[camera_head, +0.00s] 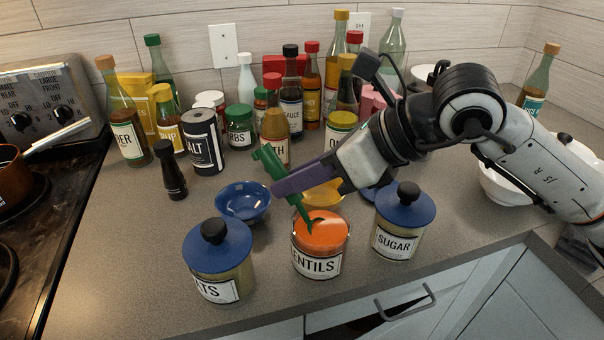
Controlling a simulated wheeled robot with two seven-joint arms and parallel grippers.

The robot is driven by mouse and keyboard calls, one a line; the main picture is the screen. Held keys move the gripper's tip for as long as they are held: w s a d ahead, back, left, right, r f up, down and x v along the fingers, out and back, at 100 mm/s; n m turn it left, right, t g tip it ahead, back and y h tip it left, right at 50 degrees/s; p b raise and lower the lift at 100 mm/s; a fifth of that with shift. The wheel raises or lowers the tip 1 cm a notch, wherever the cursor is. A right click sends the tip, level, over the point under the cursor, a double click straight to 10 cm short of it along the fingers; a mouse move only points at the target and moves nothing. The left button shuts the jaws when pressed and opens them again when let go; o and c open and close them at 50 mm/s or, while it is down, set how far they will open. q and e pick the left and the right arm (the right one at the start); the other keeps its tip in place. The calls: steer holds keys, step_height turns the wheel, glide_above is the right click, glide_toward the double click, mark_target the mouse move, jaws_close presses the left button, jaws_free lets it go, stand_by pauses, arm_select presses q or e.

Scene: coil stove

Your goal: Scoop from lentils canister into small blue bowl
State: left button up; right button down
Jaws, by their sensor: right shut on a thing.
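The lentils canister (319,262) stands near the front edge of the counter. Its top is orange; I cannot tell whether that is a lid or the lentils. A green scoop (268,160) is held in my right gripper (285,184), which is shut on it. The scoop's lower end reaches down to the canister's orange top; I cannot tell if it touches. The small blue bowl (243,203) sits just behind and left of the canister and looks empty. My left gripper is not in view.
A canister with a blue lid (219,245) stands left of the lentils, and the sugar canister (398,240) right of it. A yellow bowl (325,196) is partly hidden behind my gripper. Bottles and jars crowd the back. A stove (60,185) is at the left.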

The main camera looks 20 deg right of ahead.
mark_target(274, 157)
steer(key=shift+s+d+r+p, duration=0.2)
steer(key=shift+r+p, duration=0.1)
steer(key=shift+r, duration=0.15)
steer(key=shift+s+d+r+p, duration=0.2)
steer(key=shift+r+p, duration=0.1)
steer(key=shift+r, duration=0.15)
steer(key=shift+r+p, duration=0.85)
steer(key=shift+r, duration=0.7)
steer(key=g+p, duration=0.1)
steer(key=p, duration=0.1)
steer(key=shift+w+a+h+p, duration=0.25)
steer(key=shift+a+h+p, duration=0.05)
steer(key=shift+p, duration=0.05)
steer(key=shift+w+a+f+g+h, duration=0.1)
steer(key=shift+w+a+g+h, duration=0.1)
steer(key=shift+w+g+h, duration=0.1)
steer(key=g+h, duration=0.1)
steer(key=w+a+g+h, duration=0.1)
steer(key=g, duration=0.1)
steer(key=shift+w+a+f+m+h, duration=0.25)
steer(key=shift+w+m+h, duration=0.15)
steer(key=shift+w+a+r+g+h, duration=0.15)
steer(key=shift+w+r+g+h, duration=0.1)
steer(key=shift+r+g+h, duration=0.55)
steer(key=shift+f, duration=0.1)
